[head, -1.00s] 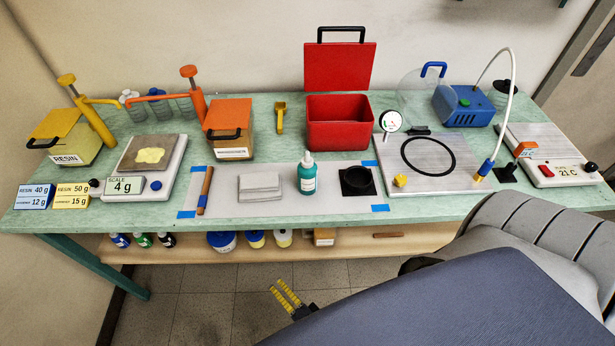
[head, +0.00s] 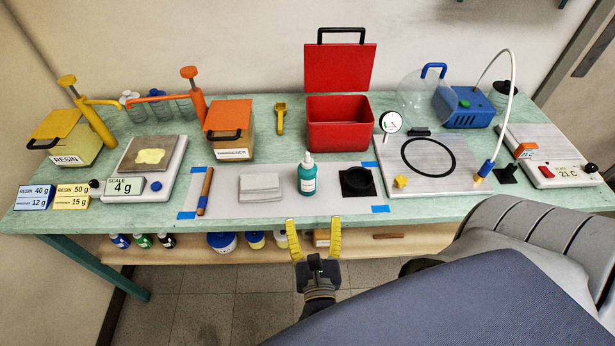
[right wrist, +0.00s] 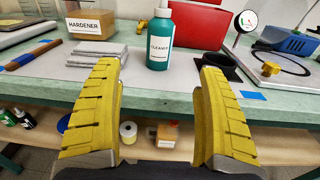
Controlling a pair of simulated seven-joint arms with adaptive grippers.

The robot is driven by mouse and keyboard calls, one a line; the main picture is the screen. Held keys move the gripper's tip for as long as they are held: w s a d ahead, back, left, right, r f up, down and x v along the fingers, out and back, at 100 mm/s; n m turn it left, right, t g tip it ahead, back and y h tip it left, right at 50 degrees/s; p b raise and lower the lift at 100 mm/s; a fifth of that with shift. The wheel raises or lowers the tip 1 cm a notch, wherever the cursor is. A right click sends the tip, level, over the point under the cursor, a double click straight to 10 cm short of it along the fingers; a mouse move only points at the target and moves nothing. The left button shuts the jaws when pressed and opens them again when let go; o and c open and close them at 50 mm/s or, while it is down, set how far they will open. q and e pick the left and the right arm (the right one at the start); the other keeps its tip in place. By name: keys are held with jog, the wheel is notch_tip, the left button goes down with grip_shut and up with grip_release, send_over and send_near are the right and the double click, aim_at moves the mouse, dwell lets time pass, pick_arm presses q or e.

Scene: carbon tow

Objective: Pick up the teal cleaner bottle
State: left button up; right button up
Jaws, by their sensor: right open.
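The teal cleaner bottle (head: 307,177) stands upright on the grey mat on the bench, with a white cap and a white label. In the right wrist view the bottle (right wrist: 159,38) shows its "CLEANER" label, straight ahead between the fingers and beyond them. My right gripper (head: 314,224) is open and empty, in front of the bench's front edge, apart from the bottle. Its two yellow fingers frame the view in the right wrist view (right wrist: 160,75). My left gripper is not in view.
A black square with a round dish (head: 357,182) lies just right of the bottle. Folded grey cloths (head: 261,187) lie to its left. A red box (head: 340,130) with its lid up stands behind. The bench's front edge (head: 240,226) runs between gripper and bottle, with a shelf below.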

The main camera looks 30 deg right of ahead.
aim_at(308, 184)
jog(key=x, duration=1.5)
jog(key=shift+w+d+f, duration=0.1)
jog(key=shift+w+d, duration=0.1)
jog(key=shift+c, duration=0.3)
jog(key=c, duration=1.2)
